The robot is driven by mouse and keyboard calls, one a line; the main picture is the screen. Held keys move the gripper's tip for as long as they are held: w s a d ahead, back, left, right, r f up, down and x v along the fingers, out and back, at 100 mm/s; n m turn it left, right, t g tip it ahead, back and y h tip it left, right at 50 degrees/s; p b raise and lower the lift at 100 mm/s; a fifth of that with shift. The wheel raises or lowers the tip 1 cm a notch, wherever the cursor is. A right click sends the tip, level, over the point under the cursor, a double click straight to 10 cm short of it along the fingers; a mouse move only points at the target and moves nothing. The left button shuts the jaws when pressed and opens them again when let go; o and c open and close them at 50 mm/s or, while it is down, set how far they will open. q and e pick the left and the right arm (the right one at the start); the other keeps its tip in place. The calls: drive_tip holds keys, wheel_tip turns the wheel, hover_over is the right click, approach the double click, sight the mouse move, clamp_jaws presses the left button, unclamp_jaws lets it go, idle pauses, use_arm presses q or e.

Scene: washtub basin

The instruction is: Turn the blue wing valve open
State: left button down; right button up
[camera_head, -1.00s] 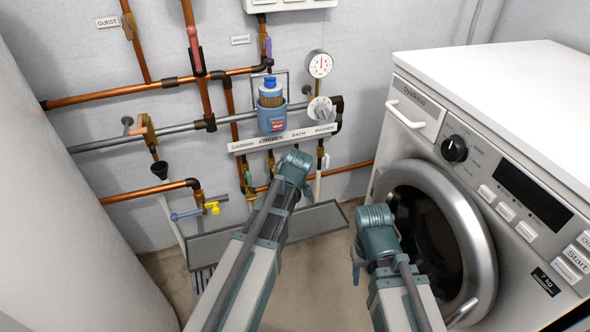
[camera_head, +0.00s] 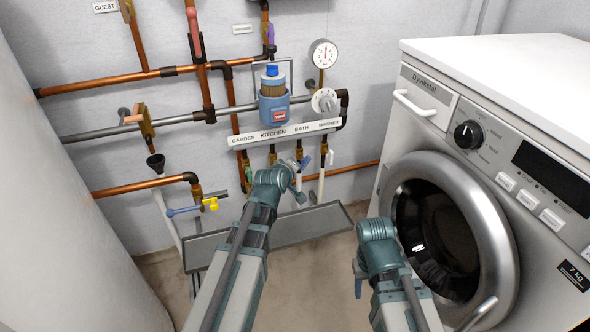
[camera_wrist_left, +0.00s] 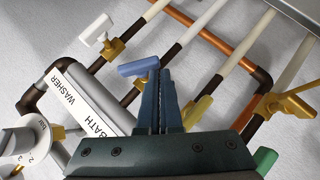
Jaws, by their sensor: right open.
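The blue wing valve handle (camera_head: 306,162) is on the pipe below the BATH label, just beyond my left wrist in the head view. In the left wrist view the blue handle (camera_wrist_left: 138,66) lies crosswise just at my left fingertips, its right end overlapping them. My left gripper (camera_wrist_left: 159,73) has its fingers close together; I see nothing held between them. Whether the tips touch the handle is unclear. In the head view the left fingers are mostly hidden behind the wrist. My right gripper (camera_head: 358,284) points down, open and away from the pipes, partly hidden by its own wrist.
The label strip (camera_head: 285,132) sits above the valve row. A white valve (camera_wrist_left: 99,31) and a yellow valve (camera_wrist_left: 197,113) flank the blue one. A grey tray (camera_head: 300,226) lies below. A washing machine (camera_head: 450,200) fills the right. A blue lever (camera_head: 183,211) is at lower left.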

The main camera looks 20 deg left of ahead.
use_arm(q)
drive_tip(key=shift+f+b, duration=0.6)
drive_tip(key=shift+f, duration=0.1)
drive_tip(key=shift+w+d+f, duration=0.1)
drive_tip(key=shift+d+f, duration=0.05)
drive_tip(key=shift+f, duration=0.1)
